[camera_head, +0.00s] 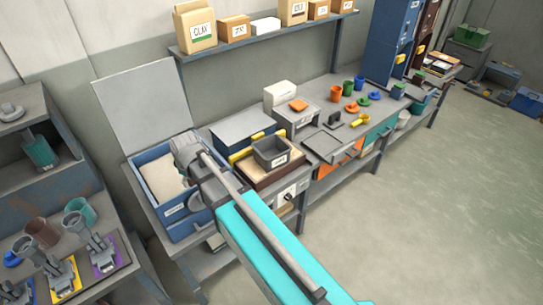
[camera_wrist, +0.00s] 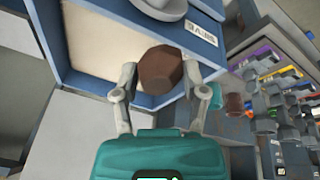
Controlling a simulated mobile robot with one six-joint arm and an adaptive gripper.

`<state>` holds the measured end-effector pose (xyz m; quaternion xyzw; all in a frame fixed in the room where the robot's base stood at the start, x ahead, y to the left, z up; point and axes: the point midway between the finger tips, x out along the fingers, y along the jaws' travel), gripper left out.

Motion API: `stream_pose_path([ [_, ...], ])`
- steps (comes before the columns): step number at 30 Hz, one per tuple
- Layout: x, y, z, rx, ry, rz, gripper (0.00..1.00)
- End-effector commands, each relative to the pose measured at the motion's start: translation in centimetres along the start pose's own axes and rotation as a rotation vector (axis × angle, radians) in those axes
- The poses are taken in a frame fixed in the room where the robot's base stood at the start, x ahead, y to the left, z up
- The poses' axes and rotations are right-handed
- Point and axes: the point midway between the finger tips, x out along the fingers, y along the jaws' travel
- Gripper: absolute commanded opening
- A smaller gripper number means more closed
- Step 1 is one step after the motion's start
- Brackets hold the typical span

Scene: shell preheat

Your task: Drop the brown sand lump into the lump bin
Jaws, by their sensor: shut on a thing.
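The brown sand lump (camera_wrist: 160,70) is a dark, faceted clod in the wrist view. My gripper (camera_wrist: 159,74) is shut on it, with one grey finger on each side. Lump and fingers are over a blue box (camera_wrist: 203,38) with pale sand inside and a white label. In the head view this blue box (camera_head: 196,228) stands at the bench's left end with its lid up. My arm reaches over it and hides the lump and the fingertips. A small grey labelled bin (camera_head: 281,161) sits to the right on the bench; its label is too small to read, so I cannot confirm it is the lump bin.
The raised lid (camera_head: 145,100) stands behind the blue box. A white machine (camera_head: 283,96), a grey tray (camera_head: 322,146) and several coloured cups are further right on the bench. A shelf (camera_head: 265,36) with boxes hangs above. A rack (camera_head: 60,220) with tools is at left.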

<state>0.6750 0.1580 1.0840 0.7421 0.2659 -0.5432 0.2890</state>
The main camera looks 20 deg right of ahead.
Motion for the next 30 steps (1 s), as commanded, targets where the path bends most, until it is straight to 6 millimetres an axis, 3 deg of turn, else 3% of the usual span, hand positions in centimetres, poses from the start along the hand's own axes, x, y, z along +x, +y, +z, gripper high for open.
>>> stream_pose_path([
  [12,3.9,-0.6,1.0,0.000,0.000,0.000,0.05],
  [30,4.1,-0.7,1.0,-0.001,0.000,0.000,0.05],
])
